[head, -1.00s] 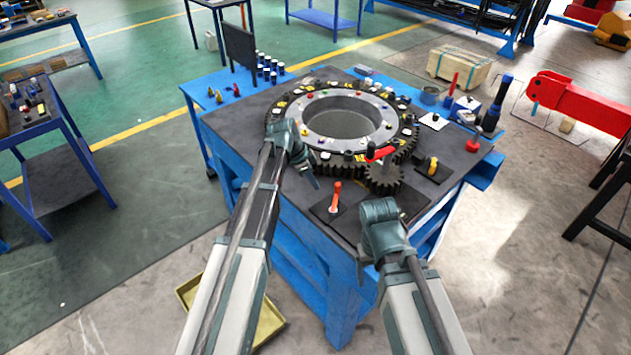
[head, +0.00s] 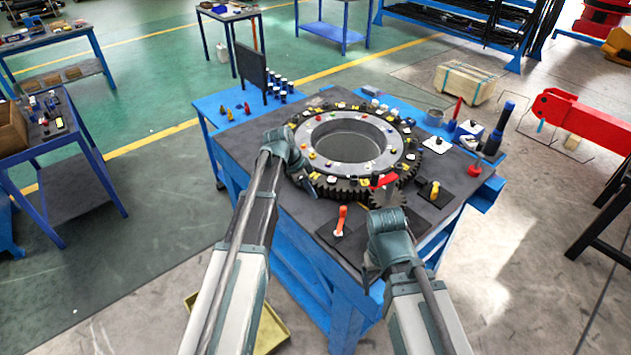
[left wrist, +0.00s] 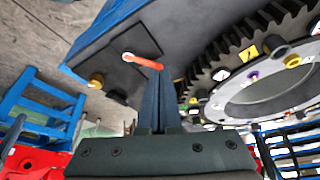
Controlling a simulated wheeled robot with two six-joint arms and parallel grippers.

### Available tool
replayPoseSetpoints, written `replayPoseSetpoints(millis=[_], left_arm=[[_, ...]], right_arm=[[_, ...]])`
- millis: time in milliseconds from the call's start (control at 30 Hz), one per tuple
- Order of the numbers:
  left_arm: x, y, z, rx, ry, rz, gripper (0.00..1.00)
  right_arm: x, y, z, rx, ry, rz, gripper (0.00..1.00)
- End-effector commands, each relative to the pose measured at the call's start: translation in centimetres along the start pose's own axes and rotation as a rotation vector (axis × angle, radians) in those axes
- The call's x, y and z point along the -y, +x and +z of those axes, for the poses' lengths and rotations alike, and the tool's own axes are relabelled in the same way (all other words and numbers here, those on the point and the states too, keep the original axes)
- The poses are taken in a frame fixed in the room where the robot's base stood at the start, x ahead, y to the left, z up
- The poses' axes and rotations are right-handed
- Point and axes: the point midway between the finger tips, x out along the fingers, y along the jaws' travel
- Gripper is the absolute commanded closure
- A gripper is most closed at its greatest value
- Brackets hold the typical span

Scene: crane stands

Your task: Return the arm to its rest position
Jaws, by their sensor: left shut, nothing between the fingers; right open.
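My left arm reaches in from the left in the head view. Its gripper (head: 308,186) is over the near-left side of the large gear ring (head: 410,158), pointing down, and looks empty. In the left wrist view its fingers (left wrist: 158,75) are shut together with nothing between them, near the orange-handled tool (left wrist: 143,61). That tool also lies on a dark pad on the bench in the head view (head: 341,220). My right gripper (head: 370,283) is low at the bench's near edge, right of the orange tool. Its fingers are mostly hidden, and nothing shows held in it.
The blue workbench (head: 325,262) carries a small pinion (head: 388,196) with a red tool (head: 384,181) by it and a yellow piece (head: 435,190). A yellow tray (head: 272,332) lies on the floor. A red crane arm (head: 590,112) stands right. Floor left of the bench is clear.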

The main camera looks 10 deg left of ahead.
Motion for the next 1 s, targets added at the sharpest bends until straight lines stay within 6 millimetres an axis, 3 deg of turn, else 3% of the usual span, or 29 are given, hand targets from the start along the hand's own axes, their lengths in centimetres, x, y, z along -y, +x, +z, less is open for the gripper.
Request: replayPoseSetpoints(millis=[167, 233, 367, 500, 600, 700, 833, 1000], left_arm=[[-0.2, 0.1, 0.0, 0.003, -0.003, 0.001, 1.00], [-1.6, 0.5, -0.2, 0.019, -0.024, 0.008, 1.00], [-7.8, 2.0, -0.6, 0.103, -0.142, 0.027, 1.00], [-16.1, 3.5, 0.0, 0.241, -0.337, 0.004, 1.00], [-21.0, 3.9, 1.0, 0.327, -0.471, -0.044, 1.00], [-24.6, 3.9, 2.1, 0.390, -0.583, -0.105, 1.00], [-27.4, 3.8, 3.2, 0.435, -0.686, -0.173, 1.00], [-28.5, 3.6, 3.7, 0.454, -0.743, -0.214, 1.00]], right_arm=[[0.0, 0.0, 0.0, 0.000, 0.000, 0.000, 0.24], [0.0, 0.2, 0.0, 0.000, 0.000, 0.000, 0.24], [0.1, 1.0, -0.1, 0.000, 0.000, 0.000, 0.24], [0.2, 1.9, -0.1, 0.000, 0.001, 0.000, 0.24], [0.2, 2.4, -0.1, 0.000, 0.001, 0.000, 0.24], [0.3, 2.8, -0.2, 0.000, 0.001, 0.000, 0.24], [0.3, 3.1, -0.2, 0.000, 0.001, 0.000, 0.24], [0.3, 3.2, -0.2, 0.000, 0.001, 0.000, 0.24]])
